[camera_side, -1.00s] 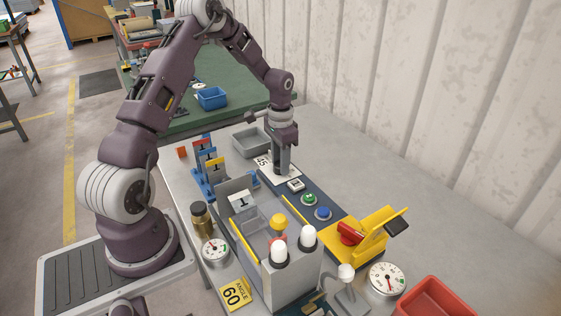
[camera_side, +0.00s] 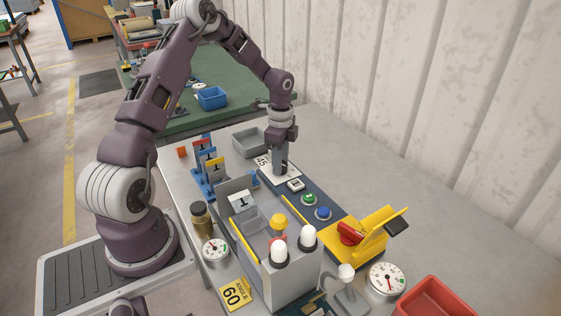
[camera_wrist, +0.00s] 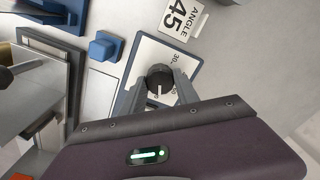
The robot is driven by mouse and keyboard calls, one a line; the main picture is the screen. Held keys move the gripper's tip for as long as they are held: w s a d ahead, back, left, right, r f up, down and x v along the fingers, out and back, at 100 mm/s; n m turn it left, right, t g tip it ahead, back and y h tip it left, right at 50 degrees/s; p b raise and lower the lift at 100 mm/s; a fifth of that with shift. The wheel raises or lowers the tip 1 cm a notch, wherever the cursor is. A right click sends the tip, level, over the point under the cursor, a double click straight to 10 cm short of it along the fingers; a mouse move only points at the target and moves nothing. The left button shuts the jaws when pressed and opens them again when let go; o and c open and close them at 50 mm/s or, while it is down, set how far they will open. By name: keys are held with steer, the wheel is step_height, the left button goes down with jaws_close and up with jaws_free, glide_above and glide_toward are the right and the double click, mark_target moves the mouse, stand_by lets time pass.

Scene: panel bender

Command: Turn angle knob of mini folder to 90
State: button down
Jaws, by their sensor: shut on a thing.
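The angle knob (camera_wrist: 160,78) is round and black with a white pointer line, seen in the wrist view. The line points roughly toward the bottom of the picture. The knob stands on a white dial plate (camera_wrist: 150,50) with a "30" mark; the other marks are partly hidden by my fingers. My gripper (camera_wrist: 158,88) is shut on the knob, one finger on each side. In the side view my gripper (camera_side: 281,168) points down at the far end of the dark blue base, and it hides the knob there.
A white "ANGLE 45" card (camera_wrist: 182,18) lies beside the dial. Green (camera_side: 309,199) and blue (camera_side: 323,213) buttons sit nearby on the base. A grey bin (camera_side: 249,141) stands behind, and a yellow clamp-like part (camera_side: 373,235) to the right.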

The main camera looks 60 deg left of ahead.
steer(key=shift+m, duration=0.6)
steer(key=c, duration=0.9)
jaws_free()
step_height(320, 180, up, 7)
steer(key=shift+r, duration=0.1)
